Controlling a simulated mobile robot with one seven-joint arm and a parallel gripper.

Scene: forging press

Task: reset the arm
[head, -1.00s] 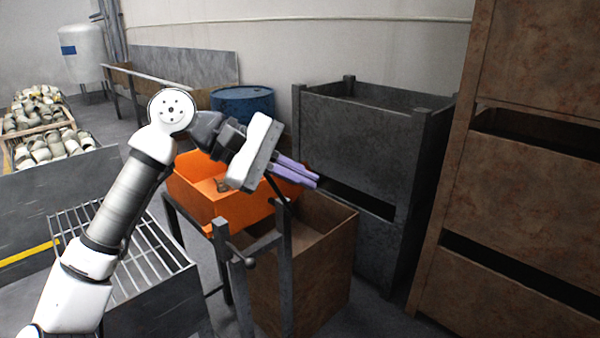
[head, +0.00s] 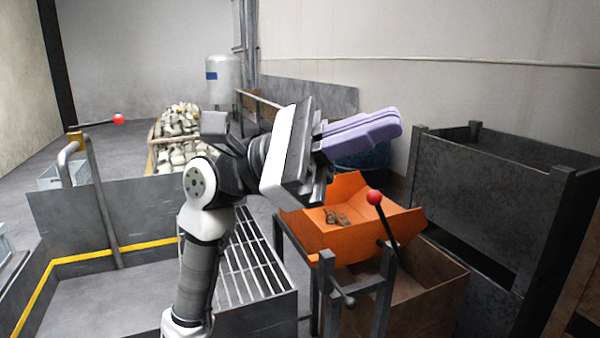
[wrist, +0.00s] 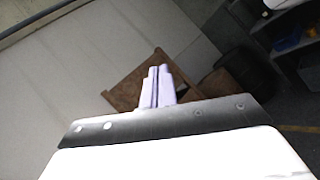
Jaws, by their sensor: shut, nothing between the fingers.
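My gripper (head: 388,128) has purple fingers, pressed together with nothing between them. In the head view it is raised in the air above and behind the orange tray, pointing right. My arm reaches up from the bottom of the view and is bent at the elbow. In the wrist view the shut fingers (wrist: 157,85) point away from the camera, over a blurred background with a brown box (wrist: 128,85).
An orange tray (head: 400,222) holding small brown pieces (head: 337,217) stands beside a red-knobbed lever (head: 374,197) and a brown bin (head: 425,305). A slatted grate (head: 250,262) lies left of it. Dark grey crates (head: 480,205) stand right. A second red knob (head: 118,119) is far left.

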